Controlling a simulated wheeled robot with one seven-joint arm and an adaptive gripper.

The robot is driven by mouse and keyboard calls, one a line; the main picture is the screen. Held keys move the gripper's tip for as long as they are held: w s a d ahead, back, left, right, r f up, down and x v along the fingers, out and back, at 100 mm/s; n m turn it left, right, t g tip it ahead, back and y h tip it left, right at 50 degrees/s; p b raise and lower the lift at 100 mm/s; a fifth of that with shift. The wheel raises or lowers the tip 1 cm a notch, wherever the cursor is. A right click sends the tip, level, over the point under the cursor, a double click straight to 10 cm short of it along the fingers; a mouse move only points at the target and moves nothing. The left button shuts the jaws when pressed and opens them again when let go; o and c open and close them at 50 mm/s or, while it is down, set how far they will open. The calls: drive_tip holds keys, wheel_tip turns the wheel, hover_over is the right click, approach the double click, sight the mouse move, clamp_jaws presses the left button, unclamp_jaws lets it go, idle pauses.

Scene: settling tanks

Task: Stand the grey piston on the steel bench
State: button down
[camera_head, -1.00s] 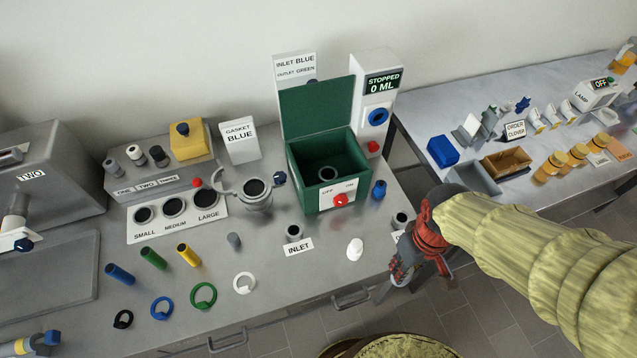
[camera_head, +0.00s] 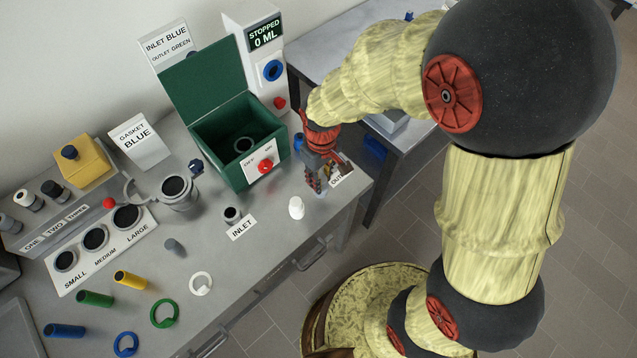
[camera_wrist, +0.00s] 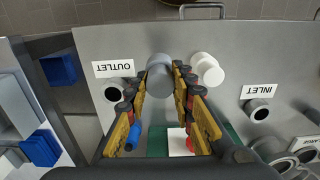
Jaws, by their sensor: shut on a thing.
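The grey piston (camera_wrist: 159,78) is a stepped grey cylinder, seen between my fingertips in the wrist view. My gripper (camera_head: 319,186) is shut on it above the front right part of the steel bench (camera_head: 270,275). In the head view my fingers hide most of the piston; only a pale bit (camera_head: 322,194) shows below them. I cannot tell whether its lower end touches the bench. A white stepped cylinder (camera_wrist: 207,68) stands close beside the piston, apart from it; it also shows in the head view (camera_head: 297,208).
The OUTLET label (camera_wrist: 114,69) and its dark socket lie beside my gripper, with a blue piece (camera_wrist: 124,150) near. The green box (camera_head: 215,158) stands behind, the INLET socket (camera_head: 232,215) to the left. A small grey peg (camera_head: 175,248) and coloured tubes lie farther left.

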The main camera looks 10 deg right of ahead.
drive_tip(key=shift+w+a+f, duration=0.2)
drive_tip(key=shift+w+f, duration=0.35)
drive_tip(key=shift+f, duration=0.15)
drive_tip(key=shift+w+f+b, duration=0.1)
drive_tip(key=shift+f+b, duration=0.5)
drive_tip(key=shift+f, duration=0.95)
drive_tip(key=shift+f, duration=0.1)
drive_tip(key=c, duration=1.6)
unclamp_jaws()
drive_tip(key=shift+o, duration=0.5)
